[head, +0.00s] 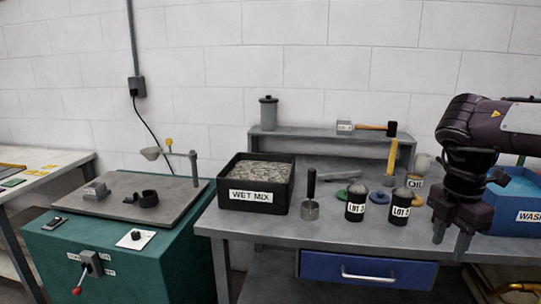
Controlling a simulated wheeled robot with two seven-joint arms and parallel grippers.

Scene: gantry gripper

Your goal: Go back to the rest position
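My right gripper (450,246) hangs over the front right of the grey workbench (290,232), fingers pointing down. Its two fingers stand apart, and I see nothing between them. The dark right arm comes in from the right edge and covers part of a blue WASH bin (515,190). The gripper is to the right of two black LOT jars (400,208), apart from them in the picture. My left gripper is not in view.
A black WET MIX tray (257,197), a dark-handled tool (311,195) and coloured discs (380,197) are on the bench. A raised shelf (325,137) holds a hammer (365,127). A green machine (110,230) stands left. A blue drawer (365,270) is below the bench top.

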